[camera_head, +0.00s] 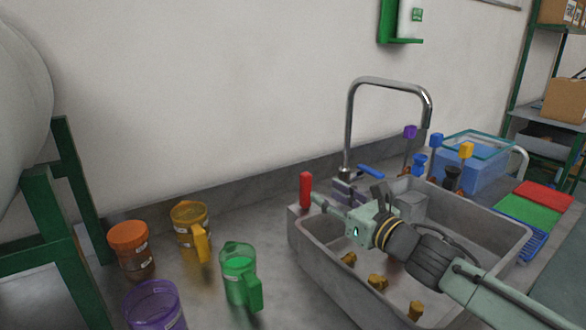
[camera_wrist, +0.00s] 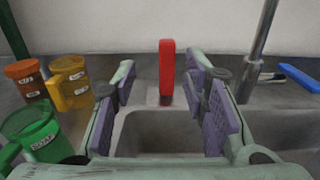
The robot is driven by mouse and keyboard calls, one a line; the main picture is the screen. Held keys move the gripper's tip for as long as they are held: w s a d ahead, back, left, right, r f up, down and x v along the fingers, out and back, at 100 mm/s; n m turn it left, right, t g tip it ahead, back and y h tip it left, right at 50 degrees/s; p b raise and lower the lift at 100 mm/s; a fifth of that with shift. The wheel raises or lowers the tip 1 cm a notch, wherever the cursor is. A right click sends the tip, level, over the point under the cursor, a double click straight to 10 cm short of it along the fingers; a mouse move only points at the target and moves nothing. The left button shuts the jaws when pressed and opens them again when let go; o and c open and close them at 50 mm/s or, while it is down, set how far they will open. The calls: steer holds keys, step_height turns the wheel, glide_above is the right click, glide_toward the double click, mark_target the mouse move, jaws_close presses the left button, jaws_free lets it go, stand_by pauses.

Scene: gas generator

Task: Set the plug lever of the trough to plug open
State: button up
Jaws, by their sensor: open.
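A red upright lever (camera_head: 306,190) stands at the trough's left back corner. In the wrist view the red lever (camera_wrist: 167,70) stands upright ahead, between the lines of my two fingers. My gripper (camera_head: 333,198) reaches over the trough towards the lever. In the wrist view my gripper (camera_wrist: 160,85) is open with purple finger pads apart. Its fingers do not visibly grip the lever. The plug itself cannot be made out.
Orange (camera_head: 129,248), yellow (camera_head: 191,225), green (camera_head: 239,272) and purple (camera_head: 155,305) containers stand left of the trough. A tall metal faucet (camera_head: 350,125) with a blue handle (camera_head: 370,171) rises behind it. Yellowish pieces (camera_head: 378,282) lie in the basin. Colored taps (camera_head: 436,140) stand at the right.

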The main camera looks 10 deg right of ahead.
mark_target(309, 180)
steer(key=p+x, duration=0.1)
steer(key=x, duration=0.2)
steer(key=p+x, duration=0.1)
steer(key=x, duration=0.2)
steer(key=d+p+x, duration=0.1)
steer(key=x, duration=0.3)
steer(key=shift+w+a+f, duration=0.1)
steer(key=shift+w, duration=0.2)
steer(key=shift+c, duration=0.2)
jaws_close()
stand_by(0.4)
